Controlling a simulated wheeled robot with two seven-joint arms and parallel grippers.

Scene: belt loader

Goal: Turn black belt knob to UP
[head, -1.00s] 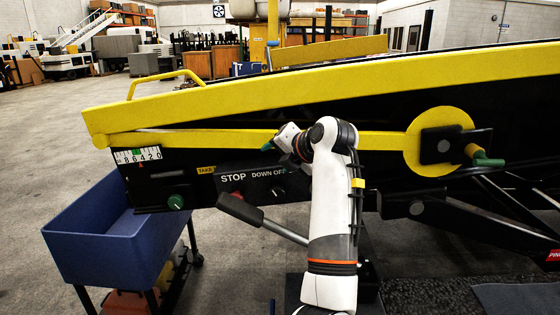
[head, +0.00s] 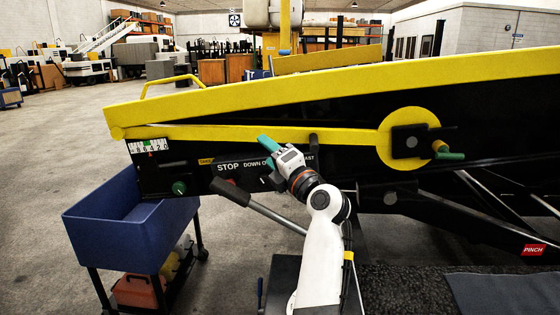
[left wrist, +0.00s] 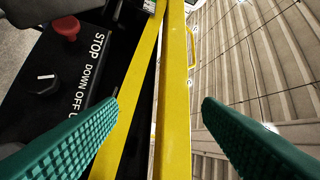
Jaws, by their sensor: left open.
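In the left wrist view, a black knob (left wrist: 45,77) with a white mark sits on the black control panel (left wrist: 22,110). Its mark runs across the picture toward the printed labels STOP, DOWN, OFF and a cut-off U. I cannot tell its exact setting. A red stop button (left wrist: 66,27) is beside it. In the head view, my left gripper (head: 267,146) is at the panel's upper edge, in front of the yellow rail, and hides part of the labels. Its green fingers (left wrist: 161,101) are apart and empty, with the knob outside them to the left. My right gripper is not in view.
The yellow rail (head: 210,132) runs just above the panel. A black-gripped lever (head: 232,192) sticks out below it, near my arm. A green knob (head: 179,187) sits at the left, above a blue cart (head: 115,240). A yellow disc (head: 420,122) is at the right.

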